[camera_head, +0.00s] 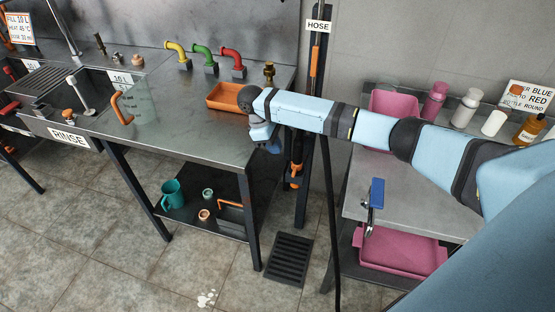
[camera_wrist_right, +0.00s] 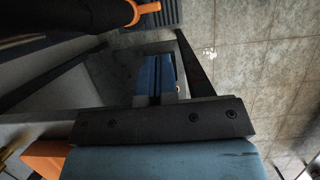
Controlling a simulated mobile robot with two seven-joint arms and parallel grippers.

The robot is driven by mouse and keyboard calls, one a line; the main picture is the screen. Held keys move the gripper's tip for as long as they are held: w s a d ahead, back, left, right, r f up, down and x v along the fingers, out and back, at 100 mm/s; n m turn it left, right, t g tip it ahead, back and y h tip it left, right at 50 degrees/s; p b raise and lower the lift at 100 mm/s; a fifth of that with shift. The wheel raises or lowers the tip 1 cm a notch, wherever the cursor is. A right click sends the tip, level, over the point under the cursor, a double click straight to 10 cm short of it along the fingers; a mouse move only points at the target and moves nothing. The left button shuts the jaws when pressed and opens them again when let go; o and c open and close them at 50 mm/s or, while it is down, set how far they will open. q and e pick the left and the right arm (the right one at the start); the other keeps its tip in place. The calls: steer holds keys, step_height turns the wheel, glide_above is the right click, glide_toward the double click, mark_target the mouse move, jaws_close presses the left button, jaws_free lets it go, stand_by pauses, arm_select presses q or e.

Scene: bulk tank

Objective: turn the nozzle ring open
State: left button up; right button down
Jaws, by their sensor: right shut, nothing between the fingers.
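The hose nozzle hangs nose-down, dark, with an orange ring (camera_head: 294,171) near its lower end, at the right side of the steel bench in the head view. In the right wrist view the orange ring (camera_wrist_right: 146,8) shows at the top edge, on a thick black body (camera_wrist_right: 75,17). My right gripper (camera_head: 273,147) is beside the bench's right edge, left of the nozzle and a little above the ring. Its blue fingers (camera_wrist_right: 155,72) are together and empty, apart from the ring. My left gripper is out of view.
The steel bench (camera_head: 185,130) carries an orange tray (camera_head: 224,98) close to my right wrist. A lower shelf holds a teal jug (camera_head: 172,194). A grey side table (camera_head: 358,205) with pink tubs stands right of the hose. A dark floor grate (camera_head: 289,258) lies below.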

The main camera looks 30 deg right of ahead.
mark_target(296, 168)
steer(key=x, duration=0.9)
steer(key=shift+s+d, duration=0.1)
steer(key=shift+s, duration=0.05)
